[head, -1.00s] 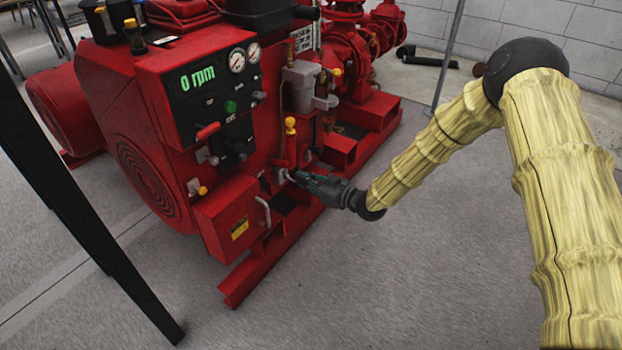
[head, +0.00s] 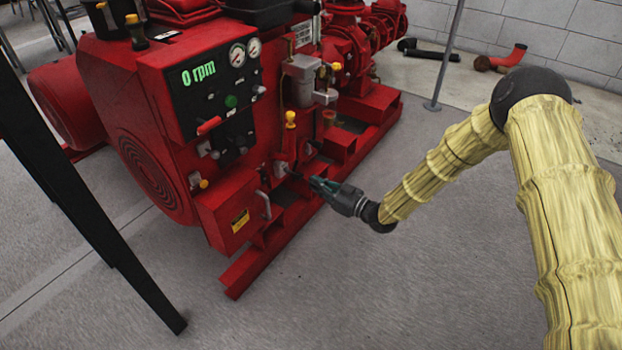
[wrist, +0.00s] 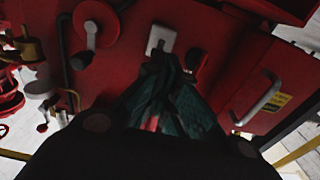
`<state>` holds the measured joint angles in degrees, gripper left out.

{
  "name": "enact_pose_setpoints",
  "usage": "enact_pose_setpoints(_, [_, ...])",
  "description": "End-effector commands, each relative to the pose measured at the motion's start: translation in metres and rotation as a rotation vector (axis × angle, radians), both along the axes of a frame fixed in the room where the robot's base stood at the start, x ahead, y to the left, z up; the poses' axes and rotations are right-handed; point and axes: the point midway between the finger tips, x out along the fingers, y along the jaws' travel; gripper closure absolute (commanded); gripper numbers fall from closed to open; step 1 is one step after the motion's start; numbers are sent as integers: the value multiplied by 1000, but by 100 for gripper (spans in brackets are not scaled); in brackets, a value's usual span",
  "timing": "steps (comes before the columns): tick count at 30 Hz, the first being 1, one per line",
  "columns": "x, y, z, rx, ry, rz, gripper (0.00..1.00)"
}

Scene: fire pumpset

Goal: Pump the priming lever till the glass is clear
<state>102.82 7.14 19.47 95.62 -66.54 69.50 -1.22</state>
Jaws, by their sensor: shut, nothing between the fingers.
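The red pumpset (head: 158,100) fills the left half of the head view, and its panel display reads 0 rpm. A red upright lever with a yellow knob (head: 290,119) stands low on its side. A grey bowl-like unit (head: 300,85) is mounted above; I cannot tell whether it holds the glass or whether the glass is clear. My gripper (head: 314,182) is shut and empty, just right of the lever's foot. In the wrist view its dark green fingers (wrist: 167,70) point at a pale grey plate (wrist: 161,40) on the red side; contact is unclear.
A red box with a grey handle (head: 264,205) juts out left of my gripper, above the red base rail (head: 245,275). A dark table leg (head: 110,235) slants across the left. A thin post (head: 446,60) stands behind. The grey floor in front is open.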

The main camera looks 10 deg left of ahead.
Motion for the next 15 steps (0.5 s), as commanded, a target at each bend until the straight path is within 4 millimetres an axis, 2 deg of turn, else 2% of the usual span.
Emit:
enact_pose_setpoints(9, [-15, -37, -4, 0, 1, 6, 100])
enact_pose_setpoints(15, [-18, -46, -6, 1, -1, 5, 100])
